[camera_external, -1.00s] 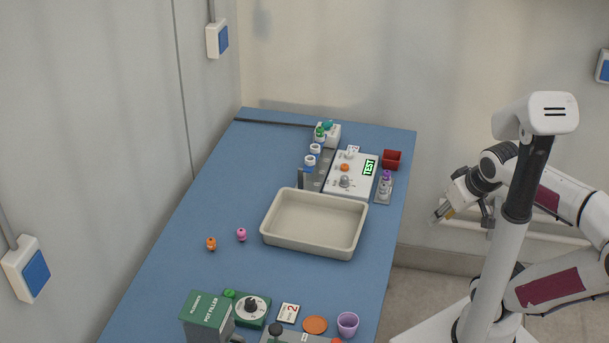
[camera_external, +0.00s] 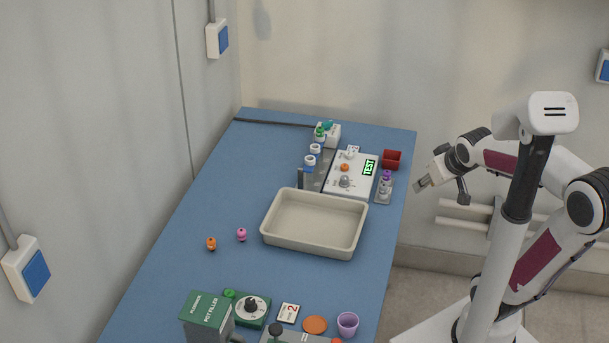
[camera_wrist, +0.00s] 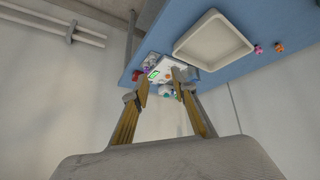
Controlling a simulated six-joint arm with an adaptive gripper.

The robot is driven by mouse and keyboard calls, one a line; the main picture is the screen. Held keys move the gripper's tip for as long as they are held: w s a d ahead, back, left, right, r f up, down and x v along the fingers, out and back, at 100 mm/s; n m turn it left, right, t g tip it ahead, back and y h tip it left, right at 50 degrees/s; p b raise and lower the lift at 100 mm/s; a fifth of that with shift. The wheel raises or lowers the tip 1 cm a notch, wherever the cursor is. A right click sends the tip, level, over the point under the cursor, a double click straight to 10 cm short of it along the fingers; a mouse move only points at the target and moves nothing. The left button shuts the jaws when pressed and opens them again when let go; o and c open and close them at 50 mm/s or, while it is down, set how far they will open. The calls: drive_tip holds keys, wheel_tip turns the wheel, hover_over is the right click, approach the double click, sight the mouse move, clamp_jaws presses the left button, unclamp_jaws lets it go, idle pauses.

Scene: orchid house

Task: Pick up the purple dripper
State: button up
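The purple dripper (camera_external: 386,184), a small bottle with a purple top, stands upright in a small grey holder (camera_external: 382,199) at the right edge of the blue table. In the wrist view a small purple shape (camera_wrist: 148,66) near the table edge appears to be it, too small to make out well. My gripper (camera_external: 421,184) is off the table's right side, in the air, to the right of the dripper and apart from it. In the wrist view its two yellowish fingers are spread with nothing between them, so my gripper (camera_wrist: 162,82) is open and empty.
A white device with a green TEST display (camera_external: 350,178) stands left of the dripper; a red pot (camera_external: 392,159) is behind it. A beige tray (camera_external: 352,250) is in front. White-and-blue bottles (camera_external: 310,163) stand further left. A purple cup (camera_external: 348,325) is at the near end. The table's left is mostly clear.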

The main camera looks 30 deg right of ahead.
drive_tip(key=w+d+f+t, duration=0.25)
drive_tip(key=w+d, duration=0.25)
drive_tip(key=w, duration=0.5)
drive_tip(key=w+d+f+t, duration=0.1)
drive_tip(key=w+d+f, duration=0.2)
drive_tip(key=w+f, duration=0.25)
drive_tip(key=w+d+f+t, duration=0.1)
drive_tip(key=w+d+f, duration=0.35)
drive_tip(key=w, duration=0.25)
drive_tip(key=t+y, duration=0.1)
drive_tip(key=t, duration=0.1)
approach(389, 173)
drive_tip(key=w, duration=0.3)
drive_tip(key=shift+r+g, duration=0.15)
drive_tip(key=shift+g, duration=0.1)
drive_tip(key=shift+d+f, duration=0.1)
drive_tip(key=shift+f, duration=0.7)
drive_tip(key=shift+w, duration=0.1)
drive_tip(key=shift+x, duration=1.25)
drive_tip(key=shift+w, duration=0.1)
drive_tip(key=shift+x, duration=2.5)
